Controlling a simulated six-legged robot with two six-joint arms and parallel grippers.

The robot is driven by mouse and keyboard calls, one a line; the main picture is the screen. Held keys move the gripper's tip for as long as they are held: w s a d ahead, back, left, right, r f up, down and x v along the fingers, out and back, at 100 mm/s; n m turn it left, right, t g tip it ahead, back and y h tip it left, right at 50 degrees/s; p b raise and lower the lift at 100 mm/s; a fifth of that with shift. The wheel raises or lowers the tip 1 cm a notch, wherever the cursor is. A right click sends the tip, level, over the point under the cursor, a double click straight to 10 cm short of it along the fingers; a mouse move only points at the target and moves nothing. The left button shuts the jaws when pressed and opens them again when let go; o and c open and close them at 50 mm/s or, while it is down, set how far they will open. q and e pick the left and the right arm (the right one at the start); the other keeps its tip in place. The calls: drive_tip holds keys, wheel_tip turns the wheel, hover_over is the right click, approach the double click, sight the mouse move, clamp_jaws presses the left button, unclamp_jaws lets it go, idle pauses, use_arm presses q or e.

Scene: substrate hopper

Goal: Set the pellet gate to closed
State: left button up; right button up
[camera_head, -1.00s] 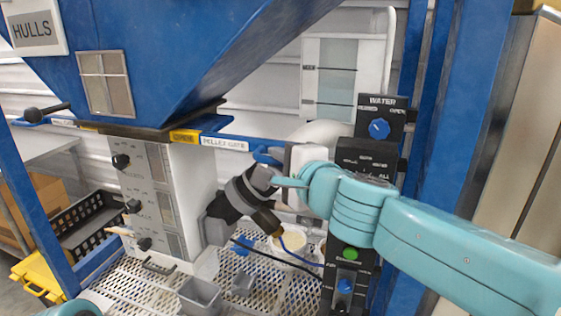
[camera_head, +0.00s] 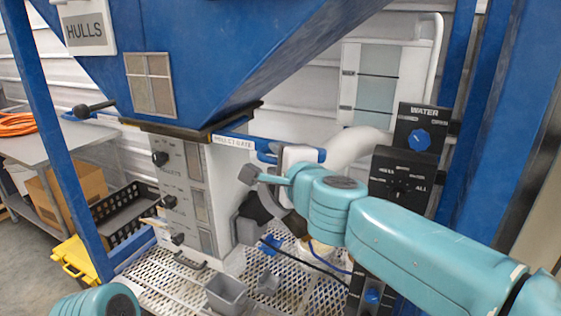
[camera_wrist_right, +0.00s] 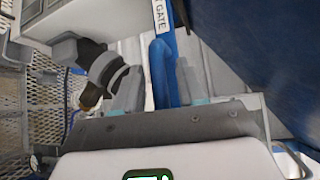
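The pellet gate is a blue slide bar (camera_head: 232,142) with a white "PELLET GATE" label, under the blue hopper. Its right end reaches my right gripper (camera_head: 272,154), whose white body stands right of the white box. In the right wrist view the bar (camera_wrist_right: 161,45) runs down between the two grey fingers of the right gripper (camera_wrist_right: 160,82), one close on each side. The fingers look closed on the bar's end, though the contact itself is hard to see. The yellow marking on the bar is hidden. My left gripper is out of view; only a teal arm part shows at lower left.
A white box with black knobs (camera_head: 184,190) stands under the hopper (camera_head: 215,60). A black WATER panel (camera_head: 421,125) is at right. A perforated tray (camera_head: 170,285) holds a grey bin (camera_head: 226,294). A black ball knob (camera_head: 82,111) sticks out at left.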

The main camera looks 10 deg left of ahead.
drive_tip(key=shift+v, duration=8.25)
drive_tip(key=w+d+f+m+g+h, duration=0.1)
drive_tip(key=w+d+f+h, duration=0.2)
drive_tip(key=f, duration=0.6)
drive_tip(key=w+d+f+g+h, duration=0.15)
drive_tip(key=w+d+f, duration=0.3)
drive_tip(key=f, duration=0.45)
drive_tip(key=d+f+n+g+h, duration=0.1)
drive_tip(key=d+f+g, duration=0.15)
drive_tip(key=f, duration=0.75)
drive_tip(key=d+f+n+g+h, duration=0.1)
drive_tip(key=d+f+g, duration=0.15)
drive_tip(key=f, duration=0.75)
drive_tip(key=s+d+f+n+g, duration=0.35)
drive_tip(key=s+f, duration=0.85)
drive_tip(key=f, duration=0.5)
drive_tip(key=s+a+f+n+g+y, duration=0.1)
drive_tip(key=s+a+f+n, duration=0.1)
drive_tip(key=s+n, duration=0.2)
drive_tip(key=s+a+f+n+g+y, duration=0.2)
drive_tip(key=s+f+n, duration=0.1)
drive_tip(key=s, duration=0.6)
drive_tip(key=shift+a+f+n, duration=0.2)
drive_tip(key=shift+n, duration=0.15)
